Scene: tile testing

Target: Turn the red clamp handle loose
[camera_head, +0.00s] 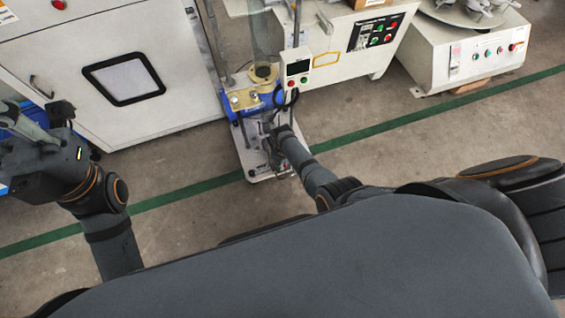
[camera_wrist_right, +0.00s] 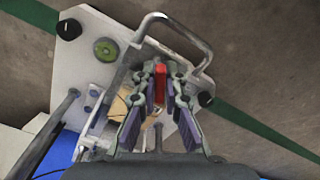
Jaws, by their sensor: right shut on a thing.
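The red clamp handle (camera_wrist_right: 160,82) shows in the right wrist view as a short upright red bar on the test machine's base. My right gripper (camera_wrist_right: 161,88) has its two purple-padded fingers on either side of the handle and is shut on it. In the head view my right gripper (camera_head: 272,146) is low over the front of the machine's base plate (camera_head: 262,174), and the handle cannot be made out there. My left gripper (camera_head: 22,122) is at the far left, away from the machine; its fingers are too unclear to tell open or shut.
A metal loop handle (camera_wrist_right: 172,38) and a green round foot (camera_wrist_right: 106,49) are close to my right gripper. A small control box (camera_head: 298,72) stands above the blue machine body. A white cabinet (camera_head: 170,95) is to the left. Floor is clear around the base plate.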

